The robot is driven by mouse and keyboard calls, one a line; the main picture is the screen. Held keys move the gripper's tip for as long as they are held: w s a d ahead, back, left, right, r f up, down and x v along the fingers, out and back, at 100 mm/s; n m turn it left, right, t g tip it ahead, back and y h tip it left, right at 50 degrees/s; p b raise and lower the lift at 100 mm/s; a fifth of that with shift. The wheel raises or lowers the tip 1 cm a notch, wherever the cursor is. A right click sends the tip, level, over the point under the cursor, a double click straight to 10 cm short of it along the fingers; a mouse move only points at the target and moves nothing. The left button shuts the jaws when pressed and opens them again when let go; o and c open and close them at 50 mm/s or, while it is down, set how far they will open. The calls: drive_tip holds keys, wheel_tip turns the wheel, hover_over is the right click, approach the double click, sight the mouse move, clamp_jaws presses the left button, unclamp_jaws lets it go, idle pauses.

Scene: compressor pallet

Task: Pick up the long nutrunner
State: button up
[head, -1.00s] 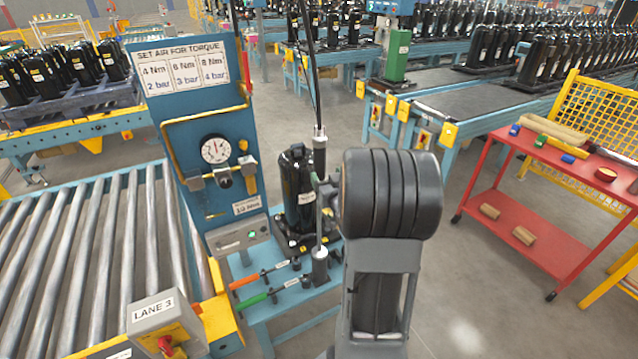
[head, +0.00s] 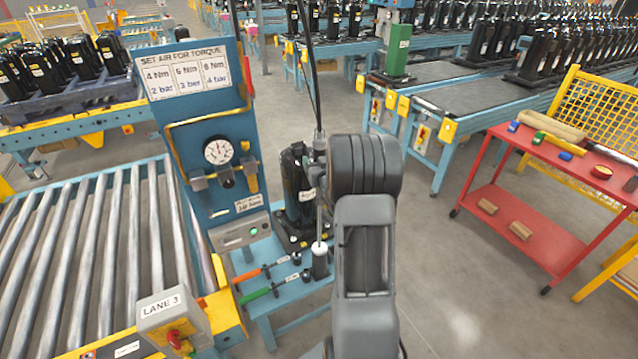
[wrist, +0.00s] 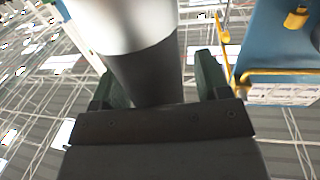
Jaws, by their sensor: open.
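The long nutrunner (head: 320,148) hangs upright from dark cables. Its dark body has a light metal top, and a thin rod runs down below it towards a dark cup with a white rim (head: 320,262) on the blue stand. In the wrist view, a thick cylinder, silver above and dark grey below, which looks like the nutrunner's body (wrist: 145,72), stands between the two fingers of my gripper (wrist: 156,70). The fingers are open, one on each side of it; a gap shows at the right finger. In the head view my arm hides most of the gripper.
A blue torque panel (head: 208,130) with a gauge stands close left of the nutrunner. A black compressor (head: 297,195) stands close behind. Tools with orange and green parts lie on the blue stand (head: 268,308). A red cart (head: 485,205) stands right, with clear floor between.

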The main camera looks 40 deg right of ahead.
drive_tip(key=shift+c, duration=0.2)
clamp_jaws()
idle(0.4)
drive_tip(key=shift+r, duration=0.2)
